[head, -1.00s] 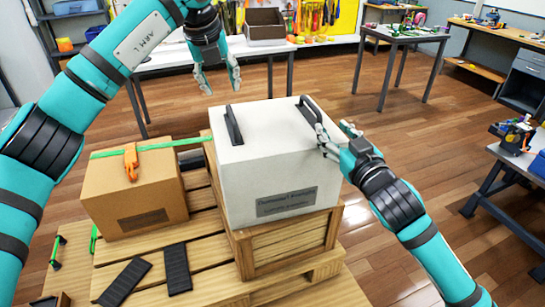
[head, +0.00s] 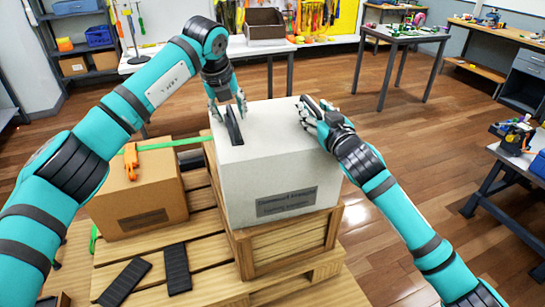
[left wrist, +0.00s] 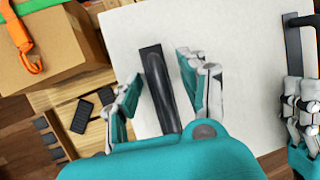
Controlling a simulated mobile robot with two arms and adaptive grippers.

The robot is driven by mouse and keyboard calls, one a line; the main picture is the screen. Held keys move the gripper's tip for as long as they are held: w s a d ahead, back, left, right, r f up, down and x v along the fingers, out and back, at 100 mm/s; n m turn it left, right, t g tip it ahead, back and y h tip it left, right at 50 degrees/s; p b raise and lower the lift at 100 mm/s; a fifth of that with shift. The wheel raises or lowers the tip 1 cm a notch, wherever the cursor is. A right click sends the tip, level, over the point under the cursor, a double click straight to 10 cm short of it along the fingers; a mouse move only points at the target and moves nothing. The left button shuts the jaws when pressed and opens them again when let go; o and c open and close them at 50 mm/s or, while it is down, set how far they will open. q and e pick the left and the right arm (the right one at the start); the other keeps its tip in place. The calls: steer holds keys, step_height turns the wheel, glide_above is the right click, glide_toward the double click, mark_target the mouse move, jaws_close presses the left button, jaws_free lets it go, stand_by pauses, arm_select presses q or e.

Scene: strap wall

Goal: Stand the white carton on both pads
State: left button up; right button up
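The white carton (head: 270,180) stands upright on a wooden crate, with two black handles on top. My left gripper (head: 227,109) is open above the left handle (head: 235,134). In the left wrist view this handle (left wrist: 160,90) lies between the spread fingers, apart from them. My right gripper (head: 314,106) is at the right handle (head: 318,101), its fingers on either side and looking open; contact is unclear. It also shows in the left wrist view (left wrist: 302,100). Two dark pads (head: 125,281) (head: 177,269) lie bare on the pallet, left of the crate.
The wooden crate (head: 290,243) stands on the slatted pallet (head: 215,285). A brown carton (head: 138,205) with a green strap (head: 190,143) and orange buckle (head: 131,160) stands to its left. Tables stand behind and at right.

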arm_select(q)
jaws_close()
arm_select(e)
jaws_close()
steer(key=shift+f, duration=0.1)
